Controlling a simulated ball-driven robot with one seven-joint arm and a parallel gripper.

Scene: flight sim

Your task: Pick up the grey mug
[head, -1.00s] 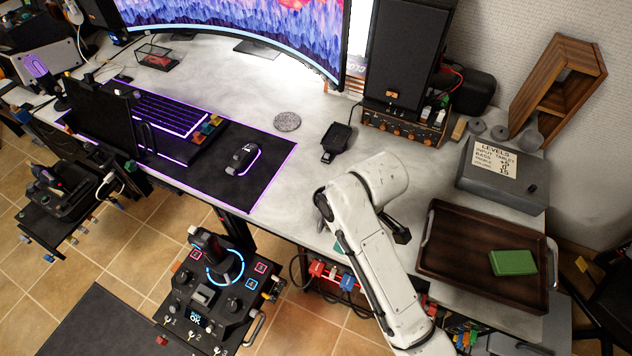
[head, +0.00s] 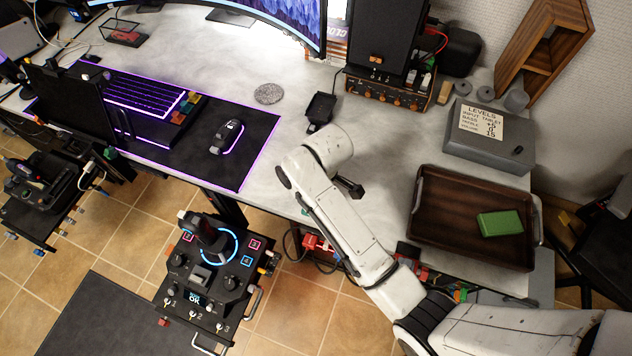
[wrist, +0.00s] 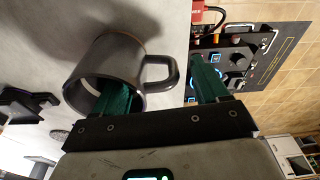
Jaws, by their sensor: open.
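The grey mug (wrist: 122,58) is dark and shows in the wrist view, with its open mouth towards the camera and its handle on the right. My gripper (wrist: 158,72) is open, with two green fingers. The left finger overlaps the mug's mouth and appears to reach into it. The right finger is to the right of the handle, outside the mug. The mug's right wall and handle lie between the fingers in the picture. I cannot tell whether either finger touches it. In the head view my arm hides the gripper, and I cannot make out the mug.
In the head view, a brown tray (head: 440,215) with a green block (head: 499,223) stands right of my arm. A grey box (head: 488,140) is behind it. A black mouse (head: 226,137) lies on the desk mat left. A joystick panel (head: 215,270) is below the desk edge.

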